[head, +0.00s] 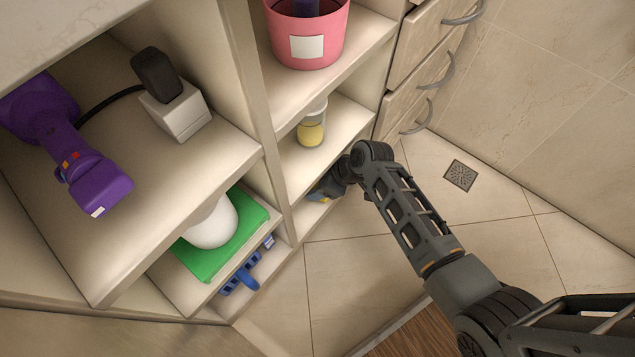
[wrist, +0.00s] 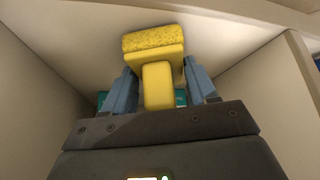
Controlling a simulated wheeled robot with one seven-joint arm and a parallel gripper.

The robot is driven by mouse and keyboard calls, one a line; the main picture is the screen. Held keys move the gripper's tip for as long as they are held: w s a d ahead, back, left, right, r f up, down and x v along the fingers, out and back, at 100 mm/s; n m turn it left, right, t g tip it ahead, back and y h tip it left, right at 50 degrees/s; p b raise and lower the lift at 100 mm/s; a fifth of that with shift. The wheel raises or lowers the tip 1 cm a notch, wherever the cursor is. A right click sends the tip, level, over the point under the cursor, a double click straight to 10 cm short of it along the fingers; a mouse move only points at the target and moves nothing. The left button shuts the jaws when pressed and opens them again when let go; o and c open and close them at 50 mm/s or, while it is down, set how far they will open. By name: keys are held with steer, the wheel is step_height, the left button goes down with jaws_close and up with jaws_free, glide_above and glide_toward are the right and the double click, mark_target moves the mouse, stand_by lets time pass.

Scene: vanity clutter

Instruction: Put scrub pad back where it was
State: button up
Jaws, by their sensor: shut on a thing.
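In the wrist view my gripper (wrist: 160,88) is shut on a yellow scrub pad (wrist: 153,52). The pad has a block-like yellow handle between the two blue-grey fingers and a rough, speckled yellow face at its far end. It is inside a pale shelf compartment. In the head view my gripper (head: 322,192) reaches into the lowest compartment of the right-hand shelf column. I cannot tell whether the pad touches the compartment floor.
A teal thing (wrist: 181,97) shows partly behind the fingers. A jar with yellow contents (head: 311,128) stands one shelf up, below a pink bucket (head: 306,38). Left shelves hold a purple tool (head: 95,185), a green board (head: 240,222) and a blue brush (head: 242,276). Tiled floor (head: 480,255) is clear.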

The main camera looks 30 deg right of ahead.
steer(key=shift+f, duration=0.2)
steer(key=o, duration=1)
steer(key=shift+r, duration=0.1)
steer(key=shift+r, duration=0.2)
steer(key=p+v, duration=0.2)
steer(key=v, duration=0.3)
steer(key=shift+s+d+r+p, duration=0.2)
steer(key=shift+r+p, duration=0.1)
steer(key=shift+p, duration=0.1)
steer(key=shift+s+d+f+p, duration=0.15)
steer(key=shift+s+d+p, duration=0.1)
steer(key=shift+s+d, duration=1.1)
steer(key=shift+s+d+f+p, duration=0.1)
steer(key=shift+s+d+p, duration=0.2)
steer(key=shift+s+d, duration=1.05)
steer(key=shift+s+d+f+p, duration=0.2)
steer(key=shift+s+d, duration=0.8)
steer(key=shift+s, duration=0.7)
